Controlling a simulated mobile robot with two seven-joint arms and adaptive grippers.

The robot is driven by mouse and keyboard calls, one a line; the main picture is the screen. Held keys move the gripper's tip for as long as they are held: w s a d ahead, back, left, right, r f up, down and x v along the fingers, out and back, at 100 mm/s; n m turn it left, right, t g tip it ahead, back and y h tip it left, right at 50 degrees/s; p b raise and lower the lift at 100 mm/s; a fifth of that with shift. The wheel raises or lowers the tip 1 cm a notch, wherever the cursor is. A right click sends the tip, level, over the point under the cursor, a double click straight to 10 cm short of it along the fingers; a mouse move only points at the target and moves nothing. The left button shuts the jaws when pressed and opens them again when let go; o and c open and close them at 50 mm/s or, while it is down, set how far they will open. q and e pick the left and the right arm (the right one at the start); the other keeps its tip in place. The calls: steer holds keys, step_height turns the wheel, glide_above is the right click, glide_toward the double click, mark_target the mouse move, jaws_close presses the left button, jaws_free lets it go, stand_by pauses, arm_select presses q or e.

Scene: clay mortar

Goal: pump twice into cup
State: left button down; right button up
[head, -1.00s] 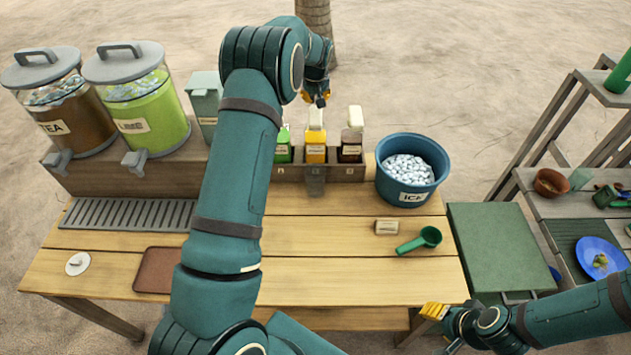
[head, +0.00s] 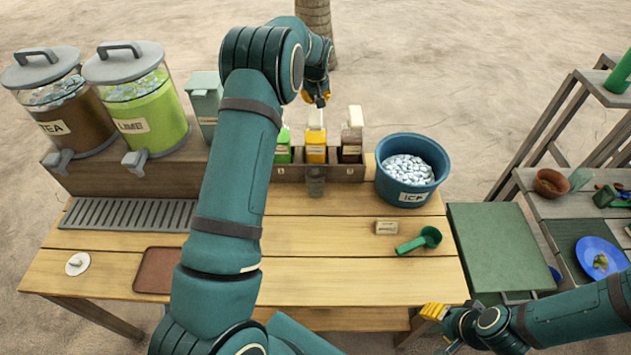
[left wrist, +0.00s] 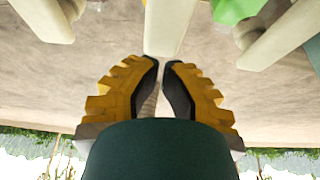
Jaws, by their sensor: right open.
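The cup (head: 316,182) is small and see-through. It stands in front of the yellow bottle (head: 316,152), the middle of three pump bottles in the rack. The yellow bottle has a cream pump head (head: 316,119). My left gripper (head: 321,101) is above and behind this pump head. In the left wrist view my left gripper (left wrist: 161,63) has its fingertips nearly together, with nothing seen held. A cream pump part (left wrist: 167,28) lies just beyond the tips; I cannot tell whether they touch. My right gripper (head: 432,312) is open and empty at the table's front right edge.
A green bottle (head: 283,152) and a brown bottle (head: 351,152) flank the yellow one. A blue ice bucket (head: 383,185) stands to the right. A green scoop (head: 421,241) and a small labelled block (head: 387,228) lie on the table. My left arm hides part of the table.

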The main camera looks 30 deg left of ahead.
mark_target(315, 110)
arm_select(q)
steer(key=shift+f, duration=0.15)
steer(key=shift+f+b, duration=1.5)
steer(key=shift+f, duration=0.8)
steer(key=shift+s, duration=0.1)
steer(key=shift+r, duration=0.1)
steer(key=shift+r+p, duration=1.25)
steer(key=shift+r, duration=1.1)
steer(key=shift+f, duration=0.25)
